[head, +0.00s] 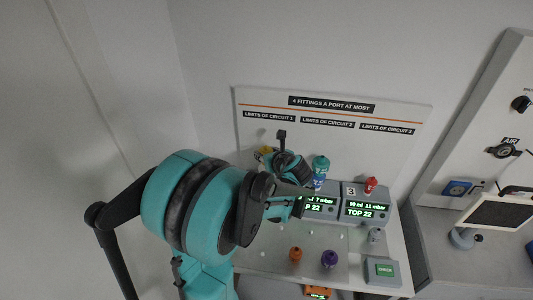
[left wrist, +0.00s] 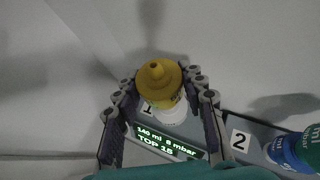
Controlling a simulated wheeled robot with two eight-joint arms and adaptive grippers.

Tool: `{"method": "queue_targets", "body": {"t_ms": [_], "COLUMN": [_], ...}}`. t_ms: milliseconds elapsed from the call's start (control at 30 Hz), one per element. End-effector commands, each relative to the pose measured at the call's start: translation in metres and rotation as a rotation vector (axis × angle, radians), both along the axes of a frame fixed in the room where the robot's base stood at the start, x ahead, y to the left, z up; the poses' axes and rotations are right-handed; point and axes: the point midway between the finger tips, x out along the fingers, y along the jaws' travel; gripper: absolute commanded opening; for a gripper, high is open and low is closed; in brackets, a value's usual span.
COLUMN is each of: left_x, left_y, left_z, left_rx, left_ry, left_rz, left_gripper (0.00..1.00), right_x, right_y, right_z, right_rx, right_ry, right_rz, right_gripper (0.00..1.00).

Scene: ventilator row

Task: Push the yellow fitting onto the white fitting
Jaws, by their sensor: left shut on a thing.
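The yellow fitting (left wrist: 160,80) is between the two fingers of my left gripper (left wrist: 163,92), which is shut on it. Only a small part of the yellow fitting (head: 265,150) shows past my gripper (head: 274,158) in the head view. The white fitting (left wrist: 168,115) is directly below the yellow one, at the port marked 1, and its upper part is hidden by it. I cannot tell whether the two are fully together or a gap is left. My right gripper is not in view.
A teal fitting (head: 320,162) sits on a blue one (head: 318,182) at port 2. A red fitting (head: 370,184) stands at port 3. An orange fitting (head: 295,254) and a purple fitting (head: 329,259) stand on the bench in front. A green CHECK button (head: 384,270) is at right.

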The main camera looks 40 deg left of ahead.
Motion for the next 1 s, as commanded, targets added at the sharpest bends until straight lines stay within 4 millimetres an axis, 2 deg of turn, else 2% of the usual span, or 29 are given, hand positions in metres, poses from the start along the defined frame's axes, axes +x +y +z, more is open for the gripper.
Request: {"method": "queue_targets", "body": {"t_ms": [1000], "left_x": [0.000], "left_y": [0.000], "left_z": [-0.021], "left_rx": [0.000], "left_ry": [0.000], "left_rz": [0.000], "left_gripper": [0.00], "right_x": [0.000], "right_y": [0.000], "right_z": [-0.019], "right_rx": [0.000], "right_ry": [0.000], "right_rz": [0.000], "right_gripper": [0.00]}}
